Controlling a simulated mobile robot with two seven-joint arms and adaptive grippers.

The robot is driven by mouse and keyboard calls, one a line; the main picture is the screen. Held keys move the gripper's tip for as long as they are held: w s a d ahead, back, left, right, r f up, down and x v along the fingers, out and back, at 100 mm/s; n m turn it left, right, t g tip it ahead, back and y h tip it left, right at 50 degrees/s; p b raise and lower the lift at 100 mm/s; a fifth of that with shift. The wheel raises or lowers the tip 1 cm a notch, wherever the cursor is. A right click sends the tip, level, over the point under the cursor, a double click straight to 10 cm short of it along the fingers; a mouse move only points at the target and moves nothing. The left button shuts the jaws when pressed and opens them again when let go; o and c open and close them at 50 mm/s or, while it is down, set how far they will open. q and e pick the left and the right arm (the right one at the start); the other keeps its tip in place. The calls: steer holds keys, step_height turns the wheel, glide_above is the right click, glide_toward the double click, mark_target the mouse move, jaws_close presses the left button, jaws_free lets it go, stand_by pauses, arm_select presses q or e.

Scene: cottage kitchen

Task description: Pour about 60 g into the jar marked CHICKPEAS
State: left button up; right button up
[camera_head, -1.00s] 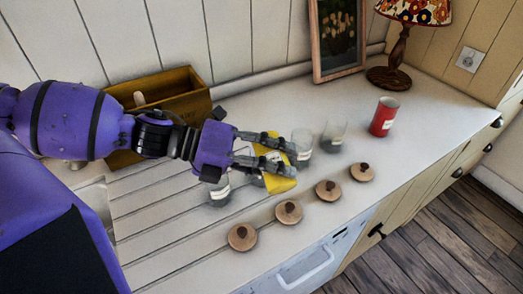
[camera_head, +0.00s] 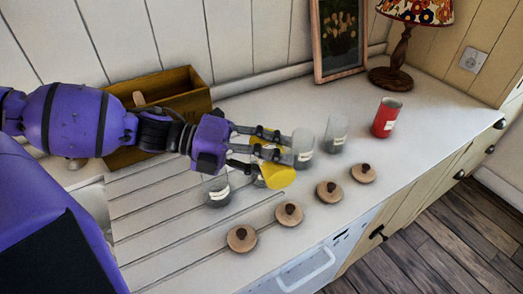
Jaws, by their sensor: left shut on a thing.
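My left gripper (camera_head: 268,150) is shut on a yellow container (camera_head: 281,177), which is tilted over the worktop among the jars. Clear glass jars with pale labels stand in a row: one at the left (camera_head: 216,191), one right of the gripper (camera_head: 303,150) and one further back (camera_head: 336,135). Another jar seems to be partly hidden under the yellow container. The labels are too small to read, so I cannot tell which is CHICKPEAS. I cannot see any contents flowing. My right gripper is not in view.
Several round wooden lids, one of them at the front left (camera_head: 242,239), lie in a row before the jars. A red can (camera_head: 386,118) stands at the right. A wooden box (camera_head: 178,92), a lamp (camera_head: 397,62) and a picture frame (camera_head: 338,38) are at the back.

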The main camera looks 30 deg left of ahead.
arm_select(q)
steer(key=shift+s+d+r, duration=0.15)
steer(key=shift+d, duration=0.05)
steer(key=shift+w+a+r, duration=0.1)
steer(key=shift+w+a, duration=0.1)
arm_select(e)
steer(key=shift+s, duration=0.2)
arm_select(q)
steer(key=shift+s+d+r+n, duration=0.1)
steer(key=shift+s+d+n, duration=0.05)
steer(key=shift+n, duration=0.15)
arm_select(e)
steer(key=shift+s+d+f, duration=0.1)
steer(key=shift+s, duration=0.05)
